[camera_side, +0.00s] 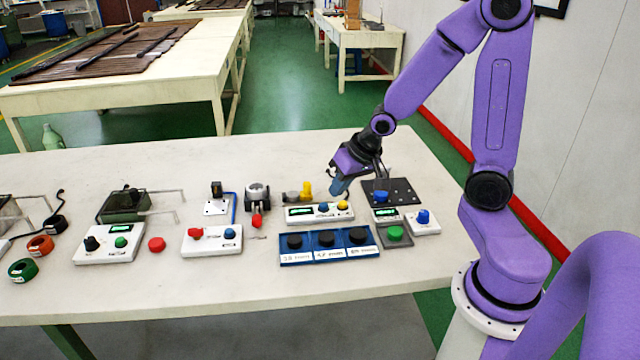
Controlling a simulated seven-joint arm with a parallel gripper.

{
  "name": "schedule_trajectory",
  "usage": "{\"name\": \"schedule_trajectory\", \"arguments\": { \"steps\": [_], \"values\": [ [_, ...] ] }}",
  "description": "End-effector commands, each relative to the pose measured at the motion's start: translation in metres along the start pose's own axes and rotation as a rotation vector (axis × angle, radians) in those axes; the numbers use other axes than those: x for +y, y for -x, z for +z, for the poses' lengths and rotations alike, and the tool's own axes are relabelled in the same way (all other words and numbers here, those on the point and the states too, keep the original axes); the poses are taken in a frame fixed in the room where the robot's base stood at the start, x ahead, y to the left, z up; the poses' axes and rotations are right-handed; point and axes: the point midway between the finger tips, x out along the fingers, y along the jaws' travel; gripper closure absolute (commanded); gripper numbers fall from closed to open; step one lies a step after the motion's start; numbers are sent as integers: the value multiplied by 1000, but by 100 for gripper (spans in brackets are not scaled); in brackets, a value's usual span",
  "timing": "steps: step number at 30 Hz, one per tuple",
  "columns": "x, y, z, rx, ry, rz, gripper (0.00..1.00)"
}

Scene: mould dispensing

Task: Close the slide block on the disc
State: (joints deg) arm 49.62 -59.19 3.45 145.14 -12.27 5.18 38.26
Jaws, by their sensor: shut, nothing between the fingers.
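My gripper (340,187) is shut and empty. It hangs above the table behind the white box with the lit display (300,216), just left of the dark perforated plate (408,187). A blue round piece (381,197) sits at the front left of that plate. I cannot tell for certain which parts are the slide block and the disc. A small device with a pale round top (257,190) and a red piece (257,220) at its front stands further left. A small grey and yellow fixture (304,191) is between that device and my gripper.
A blue tray (328,260) with black round pieces lies in front. A green button box (395,236) and a white box with a blue knob (422,228) stand at the right. White control boxes (104,257) stand to the left. The table's front strip (230,300) is clear.

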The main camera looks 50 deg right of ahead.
Motion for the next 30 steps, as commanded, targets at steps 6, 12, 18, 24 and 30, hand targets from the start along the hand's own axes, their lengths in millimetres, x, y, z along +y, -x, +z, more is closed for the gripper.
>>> {"name": "schedule_trajectory", "arguments": {
  "steps": [6,12,18,24,30],
  "values": [
    [61,-19,-38,131,-356,12,100],
    [95,-24,-53,209,-537,3,100],
    [102,-28,-57,226,-574,-2,100],
    [102,-45,-60,222,-572,-1,100],
    [104,-68,-65,222,-572,0,100]
  ]
}}
